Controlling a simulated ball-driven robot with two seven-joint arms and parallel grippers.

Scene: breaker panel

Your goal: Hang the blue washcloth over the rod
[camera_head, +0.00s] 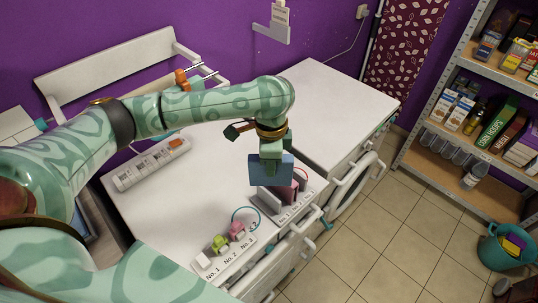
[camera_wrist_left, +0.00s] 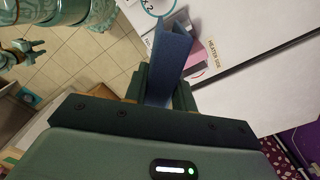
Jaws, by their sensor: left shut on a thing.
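The blue washcloth (camera_head: 270,172) hangs as a flat, folded piece from my left gripper (camera_head: 272,152). Thin rods (camera_head: 206,73) show partly behind my left arm by the back wall; I cannot tell whether one is the task's rod. What looks like my right gripper (camera_wrist_left: 22,50) is small at the left wrist view's upper left; its jaw opening is unclear.
The white worktop (camera_head: 140,210) carries a power strip (camera_head: 152,163) and a labelled row with a green block (camera_head: 219,243) and a pink block (camera_head: 237,230). Another white cabinet (camera_head: 335,105) stands behind right. Stocked shelves (camera_head: 455,180) are at right; tiled floor is open between.

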